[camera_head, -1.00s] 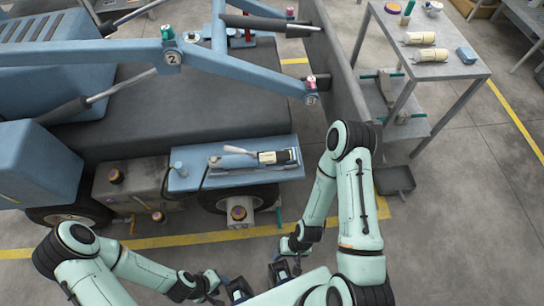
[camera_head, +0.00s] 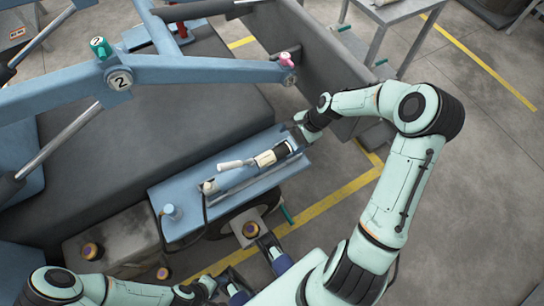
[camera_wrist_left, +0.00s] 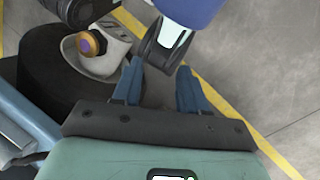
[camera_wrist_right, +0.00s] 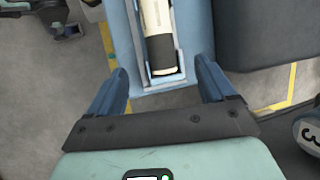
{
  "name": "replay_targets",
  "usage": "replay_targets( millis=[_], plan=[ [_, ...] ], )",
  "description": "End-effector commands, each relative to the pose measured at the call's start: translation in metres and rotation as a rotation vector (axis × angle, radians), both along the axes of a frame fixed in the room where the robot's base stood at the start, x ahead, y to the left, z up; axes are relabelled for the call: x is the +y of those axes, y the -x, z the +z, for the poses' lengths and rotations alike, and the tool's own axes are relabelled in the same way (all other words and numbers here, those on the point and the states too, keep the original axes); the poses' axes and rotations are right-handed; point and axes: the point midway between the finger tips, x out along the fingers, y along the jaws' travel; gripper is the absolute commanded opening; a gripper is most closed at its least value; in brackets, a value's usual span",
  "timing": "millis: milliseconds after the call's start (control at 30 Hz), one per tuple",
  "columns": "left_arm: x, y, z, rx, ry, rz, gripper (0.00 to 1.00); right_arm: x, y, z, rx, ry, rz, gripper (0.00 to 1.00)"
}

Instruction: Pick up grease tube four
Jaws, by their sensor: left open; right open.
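A cream grease tube (camera_head: 265,158) with a black end lies on the blue shelf (camera_head: 180,232) of the machine. It also shows in the right wrist view (camera_wrist_right: 155,18), in a shallow blue holder, with its black end nearest me. No number four is readable on it. My right gripper (camera_head: 297,136) is open at the tube's black end. In the right wrist view its fingers (camera_wrist_right: 161,72) stand apart on either side of the holder's end, not closed on the tube. My left gripper (camera_head: 213,287) is open and empty, low near the floor; its fingers show in the left wrist view (camera_wrist_left: 158,78).
A long grey wall (camera_head: 310,65) of the machine stands behind my right gripper. A blue boom (camera_head: 190,70) marked 2 crosses above. A grey fitting with an orange cap (camera_wrist_left: 88,43) is beside my left gripper. A grey table (camera_head: 390,12) stands at back right. Floor at right is clear.

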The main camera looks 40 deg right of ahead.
Motion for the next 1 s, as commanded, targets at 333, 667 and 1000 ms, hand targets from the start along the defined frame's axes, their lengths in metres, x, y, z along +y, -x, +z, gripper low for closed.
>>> replay_targets(
  millis=[333, 667, 1000],
  plan=[
    [0.0, -0.007, -0.015, -0.023, -0.003, 0.004, 0.43, 0.022, -0.016, -0.054, 0.0, -0.001, 0.004, 0.83],
    [0.002, -0.014, -0.028, -0.046, -0.011, 0.012, 0.43, 0.031, -0.026, -0.089, 0.0, -0.003, 0.005, 0.83],
    [0.007, -0.026, -0.035, -0.077, -0.025, 0.025, 0.43, 0.037, -0.032, -0.105, -0.001, 0.003, 0.002, 0.83]
  ],
)
